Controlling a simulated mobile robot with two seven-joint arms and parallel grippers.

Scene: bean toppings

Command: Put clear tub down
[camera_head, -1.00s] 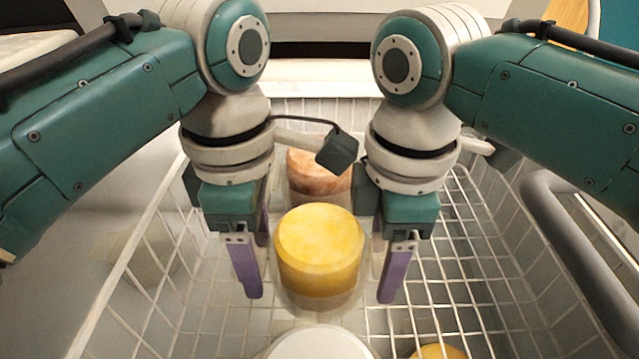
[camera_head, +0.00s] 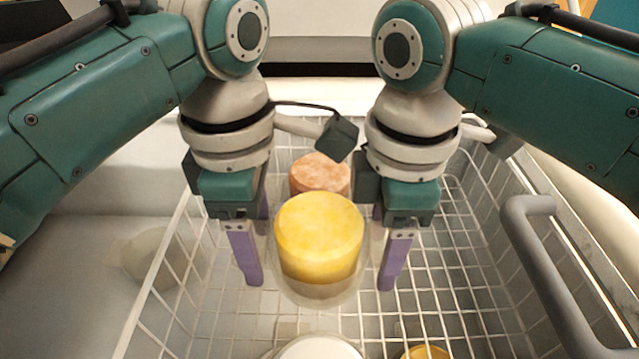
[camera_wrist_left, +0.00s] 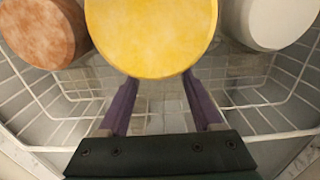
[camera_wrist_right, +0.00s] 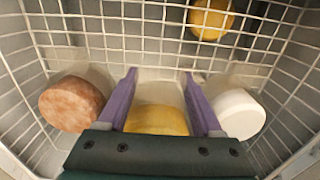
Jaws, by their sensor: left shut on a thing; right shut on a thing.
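The clear tub (camera_head: 320,289) with a yellow top (camera_head: 319,233) stands upright between my two grippers, over the wire basket. My left gripper (camera_head: 249,250) is on its left side and my right gripper (camera_head: 393,255) is on its right side, both shut on it. The yellow top fills the upper middle of the left wrist view (camera_wrist_left: 150,35) and shows between the purple fingers in the right wrist view (camera_wrist_right: 158,119). I cannot tell whether the tub's base touches the basket floor.
The white wire basket (camera_head: 455,225) surrounds the tub. A tub with a pinkish-orange top (camera_head: 319,173) is behind it, and one with a white top (camera_head: 318,349) is in front. Another yellow item (camera_head: 426,352) is at lower right. A grey handle (camera_head: 545,265) rises at right.

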